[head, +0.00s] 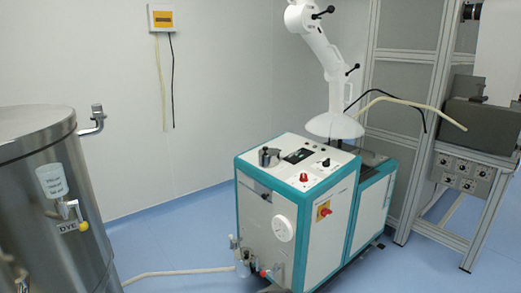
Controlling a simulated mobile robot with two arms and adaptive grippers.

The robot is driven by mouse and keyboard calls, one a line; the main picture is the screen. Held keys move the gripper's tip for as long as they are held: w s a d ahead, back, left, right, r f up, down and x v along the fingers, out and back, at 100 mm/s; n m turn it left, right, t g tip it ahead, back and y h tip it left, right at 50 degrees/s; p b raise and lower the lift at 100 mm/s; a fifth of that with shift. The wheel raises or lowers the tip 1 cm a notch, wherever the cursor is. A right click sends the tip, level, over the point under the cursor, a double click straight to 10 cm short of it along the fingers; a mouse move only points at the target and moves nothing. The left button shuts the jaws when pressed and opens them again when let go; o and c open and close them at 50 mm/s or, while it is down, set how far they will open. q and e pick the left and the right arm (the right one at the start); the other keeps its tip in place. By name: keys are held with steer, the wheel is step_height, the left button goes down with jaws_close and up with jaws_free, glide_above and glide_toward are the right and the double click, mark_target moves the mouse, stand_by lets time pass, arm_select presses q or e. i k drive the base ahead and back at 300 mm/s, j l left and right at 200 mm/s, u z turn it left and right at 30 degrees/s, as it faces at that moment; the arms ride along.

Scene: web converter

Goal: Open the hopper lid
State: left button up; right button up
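No part is plainly marked as the hopper lid, and I cannot tell which surface it is. A white cabinet machine with teal edges (267,215) stands in the middle of the head view. A small round metal part (268,157) is on its top at the left, beside a dark display (298,156). A lower section with a dark top (371,161) joins it at the right, partly hidden behind a white hood (334,126). Neither of my grippers is in view.
A steel tank labelled DYE (38,200) stands at left. A hose (180,271) runs along the floor to the cabinet. A metal frame (408,190) stands at right with a grey box (484,127).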

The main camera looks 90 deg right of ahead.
mark_target(370, 158)
steer(key=z, duration=3.6)
steer(key=i+l, duration=0.3)
steer(key=i, duration=0.15)
